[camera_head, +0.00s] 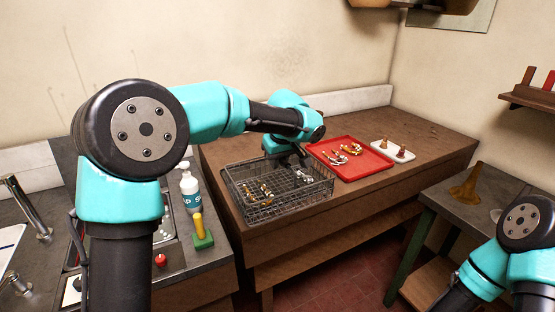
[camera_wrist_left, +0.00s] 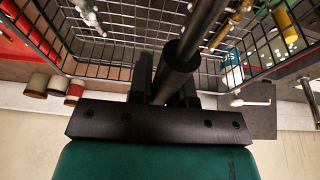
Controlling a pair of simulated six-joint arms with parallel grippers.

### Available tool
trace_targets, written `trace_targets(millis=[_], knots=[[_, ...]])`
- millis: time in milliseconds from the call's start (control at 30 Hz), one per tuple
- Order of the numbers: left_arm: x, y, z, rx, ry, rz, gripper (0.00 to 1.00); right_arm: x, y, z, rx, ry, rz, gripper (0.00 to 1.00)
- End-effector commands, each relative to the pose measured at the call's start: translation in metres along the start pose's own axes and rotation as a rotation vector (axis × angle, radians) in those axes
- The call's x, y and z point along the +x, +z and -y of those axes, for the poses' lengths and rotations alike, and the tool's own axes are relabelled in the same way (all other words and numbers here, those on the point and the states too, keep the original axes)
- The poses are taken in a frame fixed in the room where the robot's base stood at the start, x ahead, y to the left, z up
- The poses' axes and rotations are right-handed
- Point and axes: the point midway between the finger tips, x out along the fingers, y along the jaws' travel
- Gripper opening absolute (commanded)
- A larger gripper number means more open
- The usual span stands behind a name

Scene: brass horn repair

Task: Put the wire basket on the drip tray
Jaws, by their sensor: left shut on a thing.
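The wire basket (camera_head: 262,216) is a dark mesh box holding several brass and silvery parts. It is at the left end of the brown wooden bench, and I cannot tell whether it rests on the bench or hangs just above it. My left gripper (camera_head: 300,158) is at the basket's far side, shut on it. The left wrist view shows the basket's mesh (camera_wrist_left: 112,72) close up, with a dark bar at the left gripper's jaws (camera_wrist_left: 172,88). I cannot pick out the drip tray with certainty. My right arm shows at the lower right, its gripper out of view.
A red tray (camera_head: 372,168) with brass parts lies right of the basket, beside a small white tray (camera_head: 383,146) with brown pieces. The bench's right end is clear.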

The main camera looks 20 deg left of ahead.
Motion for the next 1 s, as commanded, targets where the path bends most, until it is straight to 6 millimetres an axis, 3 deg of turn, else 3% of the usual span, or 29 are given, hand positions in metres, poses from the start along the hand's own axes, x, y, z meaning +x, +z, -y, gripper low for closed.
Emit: trace_targets(millis=[200,600,1000], knots=[[0.014,-0.036,-0.019,-0.002,0.001,-0.002,0.00,0.000,0.000,0.000,0.000,0.000,0.000,0.43],[0.034,-0.086,-0.046,-0.002,0.001,-0.001,0.00,0.000,0.000,0.000,0.000,0.000,0.000,0.43],[0.037,-0.096,-0.051,0.000,0.001,-0.002,0.00,0.000,0.000,0.000,0.000,0.000,0.000,0.43]])
